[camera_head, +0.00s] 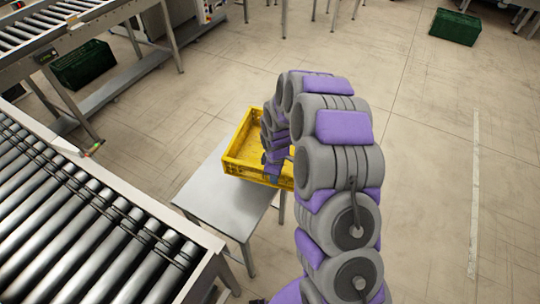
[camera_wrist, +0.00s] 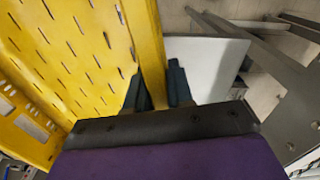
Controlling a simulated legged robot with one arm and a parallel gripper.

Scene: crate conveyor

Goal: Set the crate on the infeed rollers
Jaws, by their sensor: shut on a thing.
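The yellow crate (camera_head: 243,171) is empty as far as I see and sits at the far end of the small steel table in the head view. I cannot tell whether it rests on the table or hangs just above it. My gripper (camera_head: 275,166) is at the crate's right side, partly hidden by my arm. In the wrist view my gripper (camera_wrist: 154,88) has one dark finger on each side of the crate's yellow wall (camera_wrist: 147,42), shut on it. The rollers (camera_head: 88,222) of the near conveyor are bare, at the lower left of the head view.
Another green crate (camera_head: 455,27) is far right. The right floor is clear.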

